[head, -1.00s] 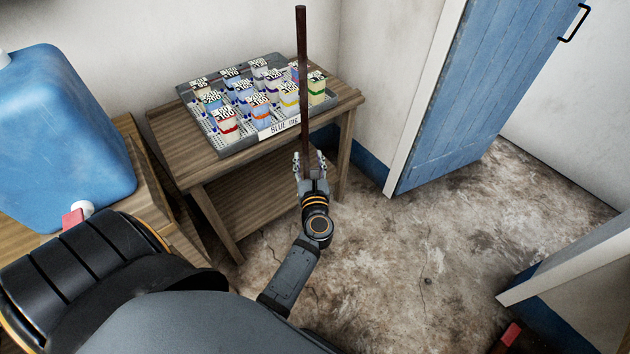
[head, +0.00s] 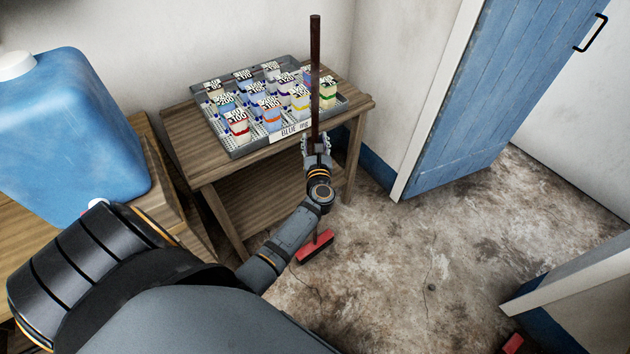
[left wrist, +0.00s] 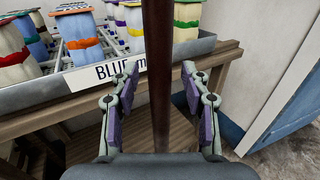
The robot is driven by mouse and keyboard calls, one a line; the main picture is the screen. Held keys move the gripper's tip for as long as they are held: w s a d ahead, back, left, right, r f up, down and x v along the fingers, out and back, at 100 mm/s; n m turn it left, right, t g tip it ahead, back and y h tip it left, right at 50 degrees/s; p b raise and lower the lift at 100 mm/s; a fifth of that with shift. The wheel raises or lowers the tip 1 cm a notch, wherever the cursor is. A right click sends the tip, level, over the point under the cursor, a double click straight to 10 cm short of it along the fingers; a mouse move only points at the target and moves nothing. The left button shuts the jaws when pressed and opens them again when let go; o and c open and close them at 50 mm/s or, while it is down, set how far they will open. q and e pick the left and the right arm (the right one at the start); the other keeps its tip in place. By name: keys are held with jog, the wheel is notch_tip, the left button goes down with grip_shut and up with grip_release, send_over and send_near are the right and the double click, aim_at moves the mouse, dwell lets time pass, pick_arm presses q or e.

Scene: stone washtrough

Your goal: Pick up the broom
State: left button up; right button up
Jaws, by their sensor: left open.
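The broom stands upright, its dark brown handle (head: 315,75) rising in front of the tray and its red head (head: 314,247) on the floor. My left gripper (head: 317,143) is at the handle, near the table's front right corner. In the left wrist view the handle (left wrist: 158,60) runs between the two open fingers (left wrist: 160,100), with a gap on each side. My forearm hides the lower handle in the head view. My right gripper is not in view.
A wooden table (head: 180,135) with a grey tray (head: 237,152) of several labelled bags stands close behind the handle. A blue container (head: 75,140) stands at left. A blue door (head: 475,90) is at right. The stained floor (head: 440,240) is mostly clear.

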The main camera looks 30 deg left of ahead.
pick_arm(q)
jog(key=shift+s+d+r, duration=0.1)
jog(key=shift+c, duration=1.1)
grip_shut()
